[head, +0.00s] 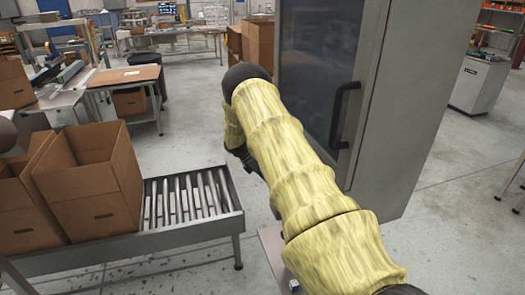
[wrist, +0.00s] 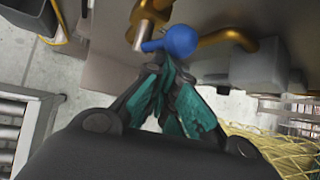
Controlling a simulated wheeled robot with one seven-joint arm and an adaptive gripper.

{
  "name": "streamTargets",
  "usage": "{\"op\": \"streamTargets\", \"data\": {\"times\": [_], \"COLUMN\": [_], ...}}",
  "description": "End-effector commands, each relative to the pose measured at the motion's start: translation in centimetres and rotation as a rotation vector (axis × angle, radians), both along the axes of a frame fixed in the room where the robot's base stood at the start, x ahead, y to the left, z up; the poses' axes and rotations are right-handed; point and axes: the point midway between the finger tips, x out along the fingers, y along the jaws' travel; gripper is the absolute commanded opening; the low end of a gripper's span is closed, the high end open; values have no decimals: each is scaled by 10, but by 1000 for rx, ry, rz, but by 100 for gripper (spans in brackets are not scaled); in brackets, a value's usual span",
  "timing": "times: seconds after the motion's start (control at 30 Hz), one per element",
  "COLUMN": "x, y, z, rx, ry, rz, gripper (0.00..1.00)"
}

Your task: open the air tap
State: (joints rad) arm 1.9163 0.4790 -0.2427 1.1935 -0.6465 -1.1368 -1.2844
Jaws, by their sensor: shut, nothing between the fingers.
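The air tap shows in the wrist view as a blue ball knob (wrist: 181,40) with a short blue stem on its left. It sits beside a metal and brass pipe (wrist: 152,18) at the top of the view. My gripper (wrist: 166,64) is shut and empty, its teal-padded fingers together. The fingertips are just below the blue knob and stem in the picture; I cannot tell whether they touch. In the head view my yellow-sleeved arm covers the middle, and the tap is not visible there.
A bent brass pipe (wrist: 230,36) and a pale grey block (wrist: 258,66) lie right of the knob. In the head view, a grey cabinet (head: 408,110) stands right of my arm. A roller conveyor (head: 140,248) with open cardboard boxes (head: 95,190) is at left.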

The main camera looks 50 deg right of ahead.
Motion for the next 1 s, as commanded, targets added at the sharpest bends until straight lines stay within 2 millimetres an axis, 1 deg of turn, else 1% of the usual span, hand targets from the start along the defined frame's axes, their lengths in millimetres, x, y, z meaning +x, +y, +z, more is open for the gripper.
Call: {"op": "streamTargets", "data": {"times": [0.03, 0.1, 0.4, 0.8, 1.0], "x": [-2, -4, -3, -4, -5], "y": [-4, -6, -6, -7, -9], "z": [0, 1, 3, 18, 21], "rx": [-3, -2, -3, -6, -8], "ry": [1, 1, 1, 2, 3], "rz": [-4, -5, -5, -5, -6], "gripper": [0, 0, 0, 0, 0]}}
